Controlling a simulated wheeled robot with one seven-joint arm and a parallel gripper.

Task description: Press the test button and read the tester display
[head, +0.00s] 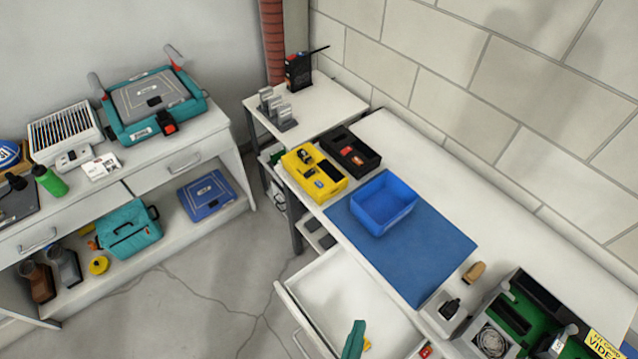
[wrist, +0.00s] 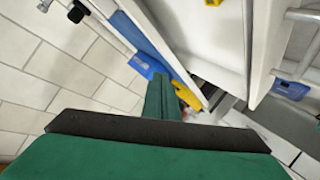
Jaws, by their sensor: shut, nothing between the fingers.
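My gripper (head: 353,342) shows as a teal tip at the bottom of the head view, over the open drawer (head: 325,292). In the wrist view its green fingers (wrist: 162,98) are together, with nothing between them. No test button or lit display can be made out, and I cannot tell which thing is the tester. A black device with an antenna (head: 298,70) stands on the small side table at the back. A small pale box with a black top part (head: 448,309) sits near the bench's front edge, right of the drawer.
A blue bin (head: 384,204) stands on a blue mat (head: 432,262). Yellow (head: 330,186) and black (head: 362,163) trays stand beyond it. A green-floored case (head: 575,345) fills the bench's lower right. The pulled-out drawer juts over the floor. Floor (head: 215,300) to its left is clear.

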